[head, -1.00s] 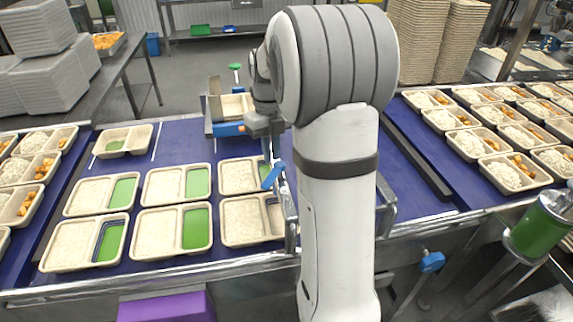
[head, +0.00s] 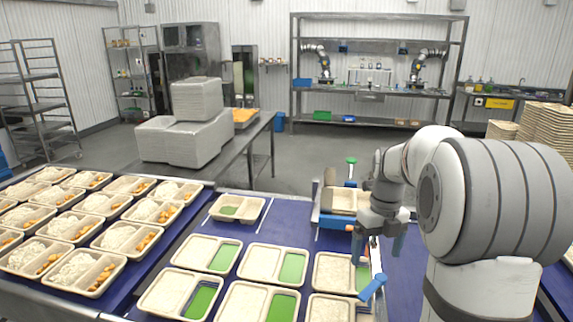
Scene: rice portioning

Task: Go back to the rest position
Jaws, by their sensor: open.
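My gripper (head: 382,246) hangs at the end of my arm on the right of the head view. Its fingers are apart and nothing shows between them. It is above the blue belt, just in front of a tray of rice (head: 345,200) in a blue holder. A tray (head: 333,273) with a large and a small compartment lies just below and to the left of it. My own arm hides part of the belt on the right.
Several two-compartment trays (head: 206,253) stand on the blue belt, with a smaller tray (head: 236,208) behind them. Filled trays (head: 123,239) with rice and orange food crowd the left belt. The floor behind is clear.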

